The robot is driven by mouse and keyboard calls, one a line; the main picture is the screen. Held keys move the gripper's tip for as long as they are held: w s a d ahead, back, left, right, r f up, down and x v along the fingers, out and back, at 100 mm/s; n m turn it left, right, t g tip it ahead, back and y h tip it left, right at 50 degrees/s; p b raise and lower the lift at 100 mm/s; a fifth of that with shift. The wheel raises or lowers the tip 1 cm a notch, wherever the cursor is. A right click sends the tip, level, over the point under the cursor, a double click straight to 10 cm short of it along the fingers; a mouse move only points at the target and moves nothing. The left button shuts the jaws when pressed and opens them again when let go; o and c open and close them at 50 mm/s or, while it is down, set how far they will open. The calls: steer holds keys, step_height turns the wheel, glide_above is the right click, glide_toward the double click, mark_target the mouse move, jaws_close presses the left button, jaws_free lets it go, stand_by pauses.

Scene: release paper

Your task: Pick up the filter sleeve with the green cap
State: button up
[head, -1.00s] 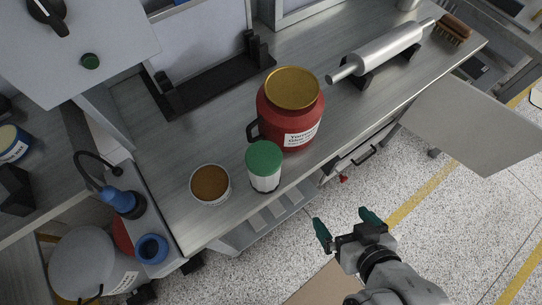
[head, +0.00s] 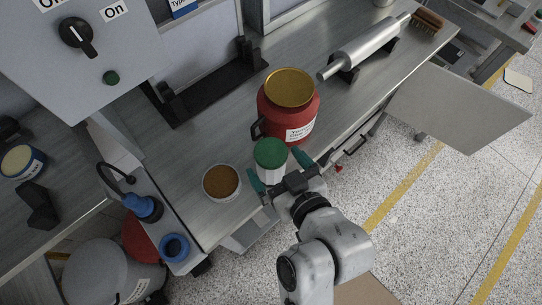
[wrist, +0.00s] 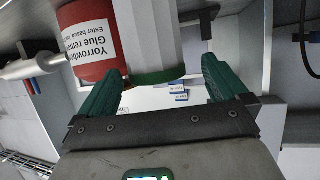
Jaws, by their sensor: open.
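The filter sleeve with the green cap (head: 270,153) stands upright near the front edge of the metal worktop, just in front of a red jar (head: 287,112). My gripper (head: 278,175) is open at the sleeve, and its lower part is partly hidden behind the gripper in the head view. In the wrist view the white sleeve body (wrist: 152,40) lies between and ahead of the two green fingers, with its green rim (wrist: 158,76) near them. I cannot tell whether the fingers touch it.
A tub with brown contents (head: 221,183) stands just left of the sleeve. The gold-lidded red jar is close behind. A metal roller (head: 365,47) rests on black stands farther right. A blue ring (head: 174,247) sits at lower left.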

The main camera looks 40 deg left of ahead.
mark_target(269, 153)
steer(key=x, duration=0.1)
steer(key=p+x, duration=0.1)
steer(key=x, duration=0.3)
steer(key=shift+w+d+f, duration=0.1)
steer(key=shift+w, duration=0.15)
steer(key=c, duration=1.1)
